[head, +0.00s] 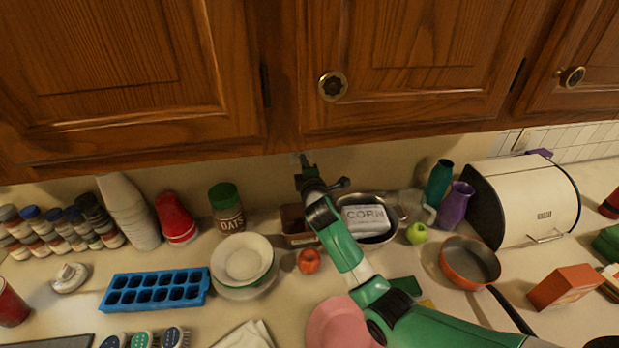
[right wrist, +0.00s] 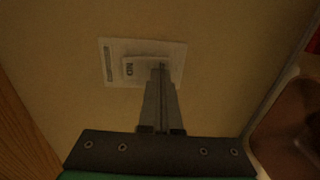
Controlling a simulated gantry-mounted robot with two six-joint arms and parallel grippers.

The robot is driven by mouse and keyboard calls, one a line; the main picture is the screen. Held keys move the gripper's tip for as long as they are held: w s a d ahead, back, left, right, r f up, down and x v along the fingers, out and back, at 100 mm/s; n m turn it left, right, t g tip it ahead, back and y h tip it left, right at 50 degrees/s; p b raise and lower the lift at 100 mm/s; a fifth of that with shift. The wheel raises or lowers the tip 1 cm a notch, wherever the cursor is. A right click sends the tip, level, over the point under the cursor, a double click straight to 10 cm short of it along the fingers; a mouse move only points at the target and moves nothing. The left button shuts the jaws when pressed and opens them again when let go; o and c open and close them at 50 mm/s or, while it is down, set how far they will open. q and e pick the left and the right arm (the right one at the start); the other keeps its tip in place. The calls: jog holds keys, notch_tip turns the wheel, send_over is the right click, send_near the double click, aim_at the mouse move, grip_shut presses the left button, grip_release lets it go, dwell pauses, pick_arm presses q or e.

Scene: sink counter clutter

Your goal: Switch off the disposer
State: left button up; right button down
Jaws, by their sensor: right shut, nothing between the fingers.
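The wall switch plate (right wrist: 115,70) shows in the right wrist view as a pale rectangle on the beige wall. A raised rocker (right wrist: 130,68) with small dark lettering sits in its middle; the lettering is too blurred to read. My right gripper (right wrist: 160,72) is shut and empty, its fingertips over the right part of the plate, beside the rocker. I cannot tell whether they touch it. In the head view the right gripper (head: 304,163) reaches the wall just under the cabinets, largely covering the plate. My left gripper is not in view.
Wooden cabinets (head: 420,60) hang close above the right gripper. A bread box (head: 530,205) stands right.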

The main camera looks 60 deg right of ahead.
jog(key=f+p+v, duration=0.2)
jog(key=p+v, duration=0.3)
jog(key=v, duration=0.7)
jog(key=shift+s+a+f, duration=0.3)
jog(key=shift+a+f, duration=0.05)
jog(key=shift+a, duration=0.1)
